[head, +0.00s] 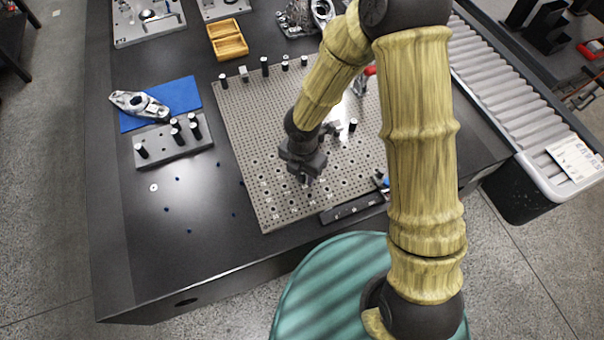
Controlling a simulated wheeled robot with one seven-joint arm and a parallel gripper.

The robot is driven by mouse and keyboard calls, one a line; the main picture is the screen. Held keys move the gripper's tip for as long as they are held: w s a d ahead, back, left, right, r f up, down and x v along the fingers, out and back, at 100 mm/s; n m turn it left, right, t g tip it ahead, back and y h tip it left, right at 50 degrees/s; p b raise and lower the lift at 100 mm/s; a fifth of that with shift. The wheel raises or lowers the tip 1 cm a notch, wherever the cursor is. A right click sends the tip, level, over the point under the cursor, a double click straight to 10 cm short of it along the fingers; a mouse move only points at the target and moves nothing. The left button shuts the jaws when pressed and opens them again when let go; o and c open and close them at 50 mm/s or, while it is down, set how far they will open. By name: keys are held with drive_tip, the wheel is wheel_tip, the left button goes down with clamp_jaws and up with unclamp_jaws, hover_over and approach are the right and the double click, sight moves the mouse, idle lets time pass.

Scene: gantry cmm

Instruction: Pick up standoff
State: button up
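Several black standoffs with pale tops stand upright. One standoff (353,125) is on the grey perforated plate (240,135), right of my gripper. Others stand along the plate's far edge, including a standoff (265,67) and another standoff (223,81). More stand on a grey block (175,150) at the left, among them a standoff (141,151) at its left end. My gripper (304,180) points down, low over the near middle part of the plate. Its fingers are small and dark, and what is between them cannot be made out. My arm hides part of the plate's right side.
A metal bracket (135,104) rests on a blue mat (182,92) at the left. A yellow bin (228,40) stands beyond the plate. A dark bar (350,208) lies at the plate's near edge. A roller conveyor (500,90) runs along the right. The near left table is mostly clear.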

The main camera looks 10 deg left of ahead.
clamp_jaws()
wheel_tip(320, 180, up, 10)
drive_tip(key=p, duration=0.3)
idle(0.6)
